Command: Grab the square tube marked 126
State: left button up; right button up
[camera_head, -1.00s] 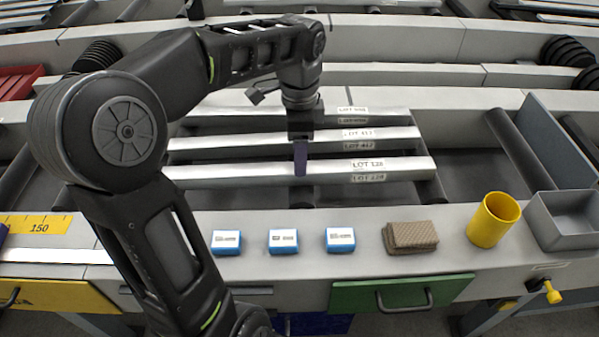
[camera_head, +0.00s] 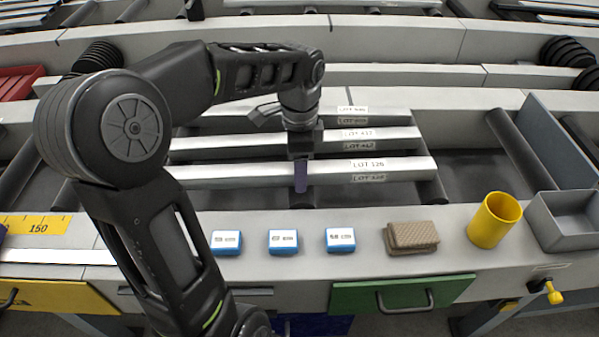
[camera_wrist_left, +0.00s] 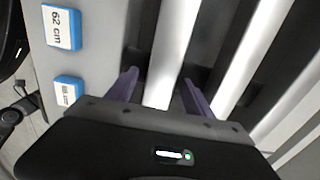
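The nearest square tube (camera_head: 228,178) is a long silver bar lying across the rollers. Its label reads LOT 126 as far as I can make out, with a second tag below it. My left gripper (camera_head: 301,176) is at this tube from above, with a purple finger in front of its near side. In the left wrist view, the left gripper (camera_wrist_left: 160,80) is open, one finger on each side of the tube (camera_wrist_left: 170,65), with gaps showing between. The far finger is hidden in the head view. My right gripper is not in view.
A parallel tube marked LOT 417 or similar (camera_head: 400,133) lies close behind, and another behind that. On the front ledge are blue labelled blocks (camera_head: 283,241), brown pads (camera_head: 412,237), a yellow cup (camera_head: 495,220) and a grey bin (camera_head: 540,228).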

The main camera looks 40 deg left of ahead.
pick_arm(q)
grip_shut()
dwell(0.4)
dwell(0.8)
